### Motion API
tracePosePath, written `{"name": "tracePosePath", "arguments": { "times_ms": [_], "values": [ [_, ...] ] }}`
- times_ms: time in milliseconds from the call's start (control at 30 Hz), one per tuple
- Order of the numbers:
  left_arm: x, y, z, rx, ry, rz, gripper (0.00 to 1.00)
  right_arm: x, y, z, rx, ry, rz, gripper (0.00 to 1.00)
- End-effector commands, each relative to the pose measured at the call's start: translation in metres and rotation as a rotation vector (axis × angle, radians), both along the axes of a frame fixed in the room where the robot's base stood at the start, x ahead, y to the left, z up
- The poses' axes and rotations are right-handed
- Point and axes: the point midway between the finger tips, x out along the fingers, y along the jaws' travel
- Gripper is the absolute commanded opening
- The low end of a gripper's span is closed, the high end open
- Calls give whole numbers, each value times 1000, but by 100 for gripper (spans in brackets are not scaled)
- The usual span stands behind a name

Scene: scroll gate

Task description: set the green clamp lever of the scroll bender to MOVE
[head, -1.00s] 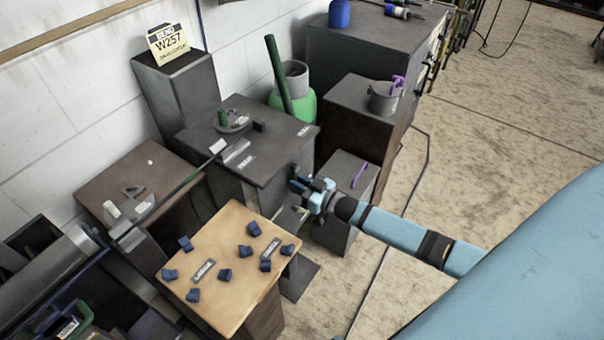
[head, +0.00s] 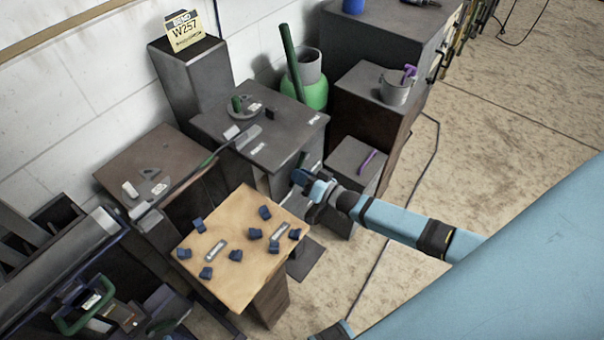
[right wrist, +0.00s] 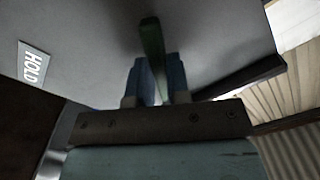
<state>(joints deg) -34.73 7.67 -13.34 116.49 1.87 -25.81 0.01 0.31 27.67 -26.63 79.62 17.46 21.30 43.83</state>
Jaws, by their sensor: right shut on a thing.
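The scroll bender (head: 285,155) is a dark grey pedestal with a round disc and a short green peg on top. The green clamp lever (right wrist: 152,42) rises between the two blue fingers in the right wrist view, beside a grey face. My right gripper (head: 304,181) is at the bender's near right side, and its fingers (right wrist: 155,82) are shut on the lever. A HOLD label (right wrist: 33,64) is on the grey face at left in the right wrist view. I see no MOVE label that I can read.
A wooden-topped stand (head: 225,280) with several dark blue blocks is in front of the bender. A low grey stand (head: 345,152) with a purple rod is close to the right of my gripper. A green pot (head: 314,96) stands behind.

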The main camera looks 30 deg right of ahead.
Motion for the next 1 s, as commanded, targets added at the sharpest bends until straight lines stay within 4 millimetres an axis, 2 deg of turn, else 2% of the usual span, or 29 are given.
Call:
{"name": "tracePosePath", "arguments": {
  "times_ms": [400,433,533,833,1000],
  "values": [
    [-1,-4,0,-9,3,4,43,-1,1,0,13,5,0,0],
    [-1,-4,0,-10,3,5,43,-1,1,0,13,5,0,19],
    [-1,-5,0,-11,3,6,43,-1,1,0,12,5,0,42],
    [0,-4,1,-11,2,7,43,-1,0,0,9,4,0,43],
    [0,-3,2,-10,1,6,43,-17,-7,-1,8,6,0,43]
  ]
}}
